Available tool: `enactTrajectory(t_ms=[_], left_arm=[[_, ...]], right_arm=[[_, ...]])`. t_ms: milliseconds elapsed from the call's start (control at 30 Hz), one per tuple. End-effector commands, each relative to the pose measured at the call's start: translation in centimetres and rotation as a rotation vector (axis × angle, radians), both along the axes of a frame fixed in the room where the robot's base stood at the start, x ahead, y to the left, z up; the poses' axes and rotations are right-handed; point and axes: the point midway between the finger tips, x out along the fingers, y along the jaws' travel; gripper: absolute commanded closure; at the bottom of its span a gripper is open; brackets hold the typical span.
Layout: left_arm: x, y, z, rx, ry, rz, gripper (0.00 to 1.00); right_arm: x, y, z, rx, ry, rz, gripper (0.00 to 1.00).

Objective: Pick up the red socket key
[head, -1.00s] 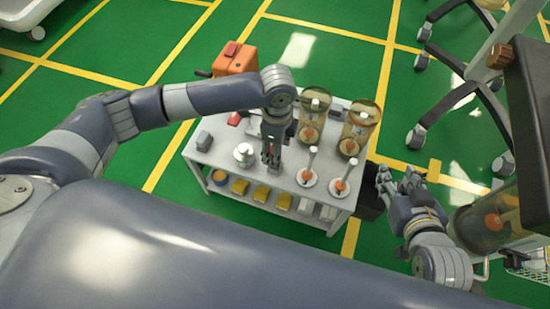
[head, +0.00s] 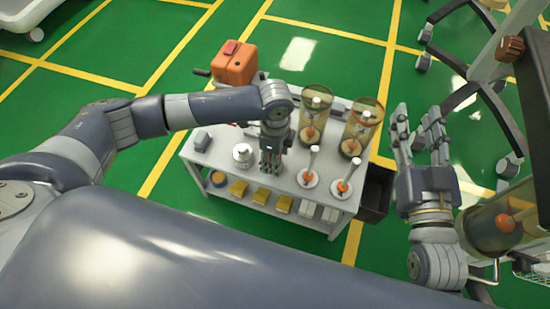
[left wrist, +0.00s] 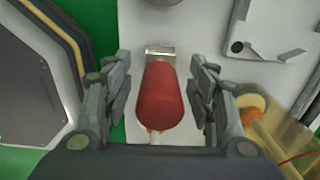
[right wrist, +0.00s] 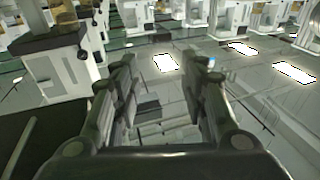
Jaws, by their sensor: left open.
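The red socket key (left wrist: 160,98) shows in the left wrist view as a red cylindrical handle with a metal end (left wrist: 160,52). It lies between the two fingers of my left gripper (left wrist: 160,100), with gaps on both sides. The left gripper is open, and in the head view (head: 271,168) it points down over the white cart top. The key cannot be made out in the head view, where my left arm and gripper cover part of the cart. My right gripper (head: 419,130) is open and empty, raised to the right of the cart.
The white cart (head: 215,160) carries a silver pot (head: 243,155), two amber cylinders (head: 315,112), two white posts on round bases and a grey block (head: 202,140). An orange box (head: 234,64) stands behind. A black bin (head: 376,192) hangs at the cart's right side.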

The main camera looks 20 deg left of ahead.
Motion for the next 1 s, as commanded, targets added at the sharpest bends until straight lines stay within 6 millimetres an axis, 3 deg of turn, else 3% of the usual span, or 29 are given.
enactTrajectory(t_ms=[167,400,867,1000], left_arm=[[0.0,0.0,0.0,0.000,0.000,0.000,0.47],[0.0,0.0,0.0,0.000,0.001,0.000,0.99],[0.0,0.0,0.5,-0.001,0.000,0.000,1.00],[0.0,0.0,1.3,0.000,-0.001,0.000,1.00]], right_arm=[[0.0,0.0,0.0,0.000,0.000,0.000,0.60],[0.0,0.0,0.0,0.000,0.001,0.000,0.60],[0.0,0.0,-0.2,-0.005,0.018,0.000,0.60],[-0.1,-0.4,-2.1,-0.029,0.108,-0.007,0.60]])
